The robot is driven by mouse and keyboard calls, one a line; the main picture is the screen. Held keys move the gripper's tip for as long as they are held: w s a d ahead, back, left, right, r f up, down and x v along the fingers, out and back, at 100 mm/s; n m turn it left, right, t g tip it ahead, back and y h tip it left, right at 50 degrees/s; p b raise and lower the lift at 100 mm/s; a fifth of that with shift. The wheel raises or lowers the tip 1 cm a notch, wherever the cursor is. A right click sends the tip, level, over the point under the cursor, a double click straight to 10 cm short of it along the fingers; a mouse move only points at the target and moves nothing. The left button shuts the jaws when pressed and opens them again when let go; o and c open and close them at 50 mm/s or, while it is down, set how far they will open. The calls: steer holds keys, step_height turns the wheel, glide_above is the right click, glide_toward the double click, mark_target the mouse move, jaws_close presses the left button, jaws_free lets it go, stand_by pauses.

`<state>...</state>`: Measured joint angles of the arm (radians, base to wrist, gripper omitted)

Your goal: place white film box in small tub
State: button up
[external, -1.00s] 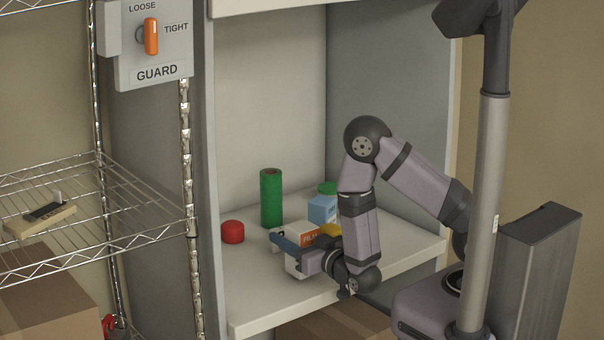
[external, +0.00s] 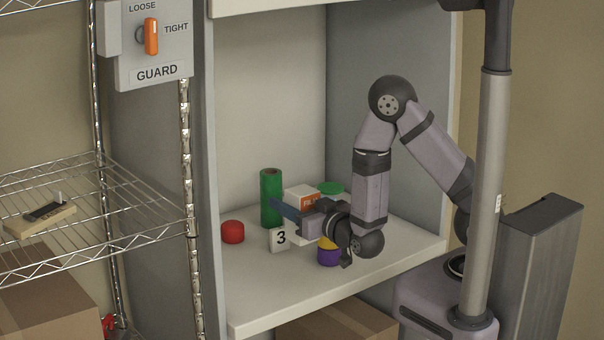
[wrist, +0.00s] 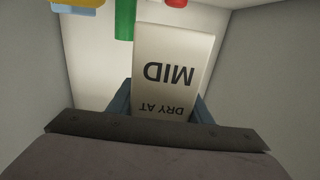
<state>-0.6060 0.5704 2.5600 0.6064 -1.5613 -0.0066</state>
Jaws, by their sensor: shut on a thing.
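The box is held above the shelf, in front of the green cylinder and the green-topped thing. I cannot make out a small tub for certain; my wrist hides part of the shelf behind it.
On the white shelf (external: 265,305) stand a red round thing (external: 232,232), a tall green cylinder (external: 271,190), a white block marked 3 (external: 279,240), a green-topped thing (external: 330,187) and a purple round thing (external: 329,257) with yellow above. The front left of the shelf is clear.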

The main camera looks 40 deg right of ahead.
steer(key=w+d+r+m+g+h+b, duration=0.1)
steer(key=w+d+m+g+h+b, duration=0.3)
steer(key=w+d+h, duration=0.55)
steer(key=w+d+m+g+h+b, duration=0.25)
steer(key=w+d+m, duration=0.35)
steer(key=d, duration=0.8)
steer(key=w+d+r+m+g+h+b, duration=0.1)
steer(key=w+d+m+g+h+b, duration=0.3)
steer(key=w+d, duration=0.7)
steer(key=shift+n+g+h, duration=0.3)
steer(key=shift+g, duration=0.05)
steer(key=shift+s+d+f, duration=0.15)
steer(key=shift+s+f, duration=0.05)
steer(key=shift+f, duration=0.8)
steer(key=shift+s+d+f, duration=0.1)
steer(key=shift+s+f, duration=0.05)
steer(key=shift+f, duration=0.9)
steer(key=shift+s+d+f, duration=0.15)
steer(key=shift+s+f, duration=0.05)
steer(key=shift+f, duration=0.8)
steer(key=shift+w+d+f+p, duration=0.1)
steer(key=shift+d+f+p, duration=0.1)
steer(key=shift+p, duration=0.1)
steer(key=shift+f, duration=0.2)
